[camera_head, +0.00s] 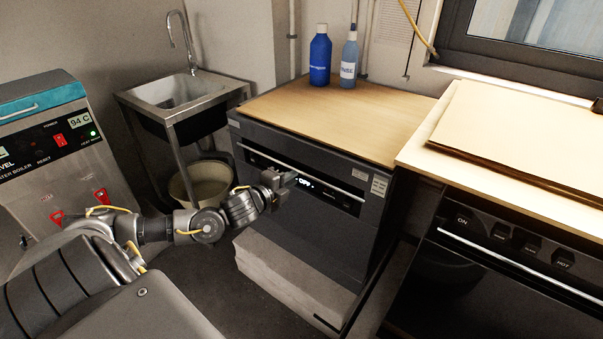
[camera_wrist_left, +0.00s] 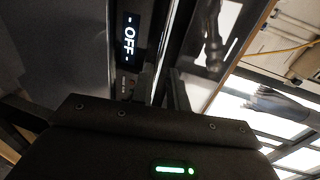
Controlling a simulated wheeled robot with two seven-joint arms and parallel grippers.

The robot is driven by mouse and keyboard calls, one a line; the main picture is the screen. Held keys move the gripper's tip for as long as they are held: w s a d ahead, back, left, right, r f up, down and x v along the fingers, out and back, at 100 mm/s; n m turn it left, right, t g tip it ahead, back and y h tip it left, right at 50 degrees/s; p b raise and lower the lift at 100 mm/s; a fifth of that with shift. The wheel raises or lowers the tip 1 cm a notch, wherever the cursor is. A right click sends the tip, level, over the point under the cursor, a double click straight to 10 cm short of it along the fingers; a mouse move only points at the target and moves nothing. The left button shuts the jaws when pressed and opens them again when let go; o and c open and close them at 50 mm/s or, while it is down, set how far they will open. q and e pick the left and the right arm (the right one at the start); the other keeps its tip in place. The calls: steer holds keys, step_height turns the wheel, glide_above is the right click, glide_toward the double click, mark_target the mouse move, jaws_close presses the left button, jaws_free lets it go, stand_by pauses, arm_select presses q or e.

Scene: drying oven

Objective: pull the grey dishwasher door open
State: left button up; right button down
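The grey dishwasher (camera_head: 310,225) stands under a wooden worktop, its front door upright and closed. A long pale bar handle (camera_head: 337,190) runs across the upper front, by a lit display (camera_head: 304,182). In the left wrist view the display (camera_wrist_left: 129,40) reads OFF, close ahead. My left gripper (camera_head: 287,180) is at the handle, in front of the door beside the display. Its fingertips are small and dark against the door, so I cannot tell their gap or whether they touch the bar. My right gripper is not in view.
A pale plinth (camera_head: 285,275) sits below the dishwasher. A water boiler (camera_head: 60,150) and steel sink (camera_head: 180,95) stand to the left, a black oven (camera_head: 490,275) to the right. Two blue bottles (camera_head: 320,55) stand on the worktop (camera_head: 350,120). Dark floor shows before the plinth.

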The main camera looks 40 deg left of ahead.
mark_target(302, 173)
arm_select(q)
steer(key=w, duration=0.3)
steer(key=w+f, duration=0.1)
steer(key=w, duration=0.2)
steer(key=shift+f, duration=0.15)
steer(key=shift+a, duration=0.1)
jaws_close()
